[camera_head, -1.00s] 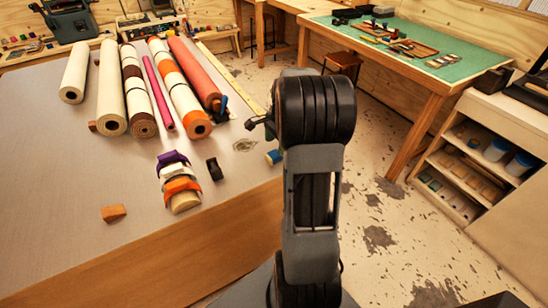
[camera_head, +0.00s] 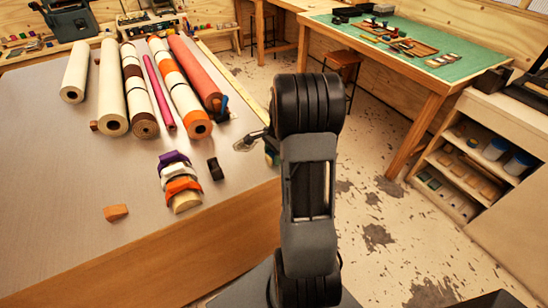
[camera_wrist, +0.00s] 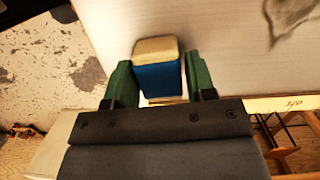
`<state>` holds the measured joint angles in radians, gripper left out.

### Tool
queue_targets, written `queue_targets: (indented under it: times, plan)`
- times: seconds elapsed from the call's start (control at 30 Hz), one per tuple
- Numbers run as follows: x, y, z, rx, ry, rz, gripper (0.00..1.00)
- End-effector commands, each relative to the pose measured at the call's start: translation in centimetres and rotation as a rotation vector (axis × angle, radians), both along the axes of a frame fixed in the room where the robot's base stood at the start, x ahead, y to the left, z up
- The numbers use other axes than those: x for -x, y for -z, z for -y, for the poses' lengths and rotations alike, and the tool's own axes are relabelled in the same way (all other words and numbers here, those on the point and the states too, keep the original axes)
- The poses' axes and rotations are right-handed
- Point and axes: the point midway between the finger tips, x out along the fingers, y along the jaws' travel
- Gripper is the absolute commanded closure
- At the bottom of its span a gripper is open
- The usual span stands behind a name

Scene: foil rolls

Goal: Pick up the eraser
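The eraser (camera_wrist: 157,77) is a small block with a blue part and a cream part, on the tabletop near its edge in the wrist view. My gripper (camera_wrist: 159,62) has two green fingers, one on each side of the eraser. The fingers look open, with a small gap at the right finger; whether the left one touches cannot be told. In the head view my arm stands over the table's right edge and mostly hides the gripper and the eraser.
Several rolls (camera_head: 111,90) lie at the back of the table (camera_head: 60,190). Banded small rolls (camera_head: 183,187), a black item (camera_head: 215,168) and an orange-brown block (camera_head: 116,213) lie nearer. A green-topped bench (camera_head: 420,40) and a shelf unit (camera_head: 470,160) stand right.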

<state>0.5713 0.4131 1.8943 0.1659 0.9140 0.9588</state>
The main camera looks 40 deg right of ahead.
Motion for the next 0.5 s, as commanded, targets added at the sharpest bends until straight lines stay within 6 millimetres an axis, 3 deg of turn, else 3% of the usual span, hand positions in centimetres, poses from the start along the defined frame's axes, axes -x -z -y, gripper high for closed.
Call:
queue_targets:
  times: [0.33,0.5]
  plan:
    - [-0.01,-0.03,0.02,0.000,0.000,0.000,0.83]
    - [-0.01,-0.05,0.02,0.000,0.000,0.001,0.85]
